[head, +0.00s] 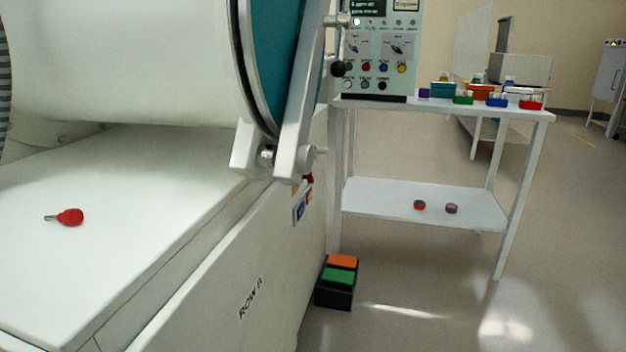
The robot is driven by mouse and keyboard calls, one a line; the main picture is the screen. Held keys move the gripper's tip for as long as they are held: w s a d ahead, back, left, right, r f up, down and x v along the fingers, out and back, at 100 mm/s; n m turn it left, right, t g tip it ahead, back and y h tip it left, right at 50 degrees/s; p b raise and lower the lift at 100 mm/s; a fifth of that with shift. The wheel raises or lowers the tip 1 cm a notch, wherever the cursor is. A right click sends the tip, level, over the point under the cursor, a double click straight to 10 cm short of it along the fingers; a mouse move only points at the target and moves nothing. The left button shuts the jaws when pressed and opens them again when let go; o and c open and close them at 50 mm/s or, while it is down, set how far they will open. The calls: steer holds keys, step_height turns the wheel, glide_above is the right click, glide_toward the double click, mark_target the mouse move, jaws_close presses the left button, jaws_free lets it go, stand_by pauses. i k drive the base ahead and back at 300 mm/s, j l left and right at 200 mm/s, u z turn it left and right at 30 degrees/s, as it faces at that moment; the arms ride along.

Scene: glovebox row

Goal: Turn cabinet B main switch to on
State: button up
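In the head view, a white cabinet front marked "ROW B" (251,297) fills the lower left. Near its far end, a small red part (309,180) shows, partly hidden by the grey lever arm in front. A small blue and red plate (301,207) sits just below it. I cannot tell whether this red part is the main switch, or its position. A control panel (380,50) with knobs, coloured buttons and a small screen stands behind; its markings are too small to read. My gripper is not in view.
A red-handled tool (70,217) lies on the white top at left. A pedal box (336,282) with orange and green pads stands on the floor by the cabinet. A white table (545,116) holds coloured racks. The floor at right is open.

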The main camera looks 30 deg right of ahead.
mark_target(310, 177)
steer(key=z, duration=0.8)
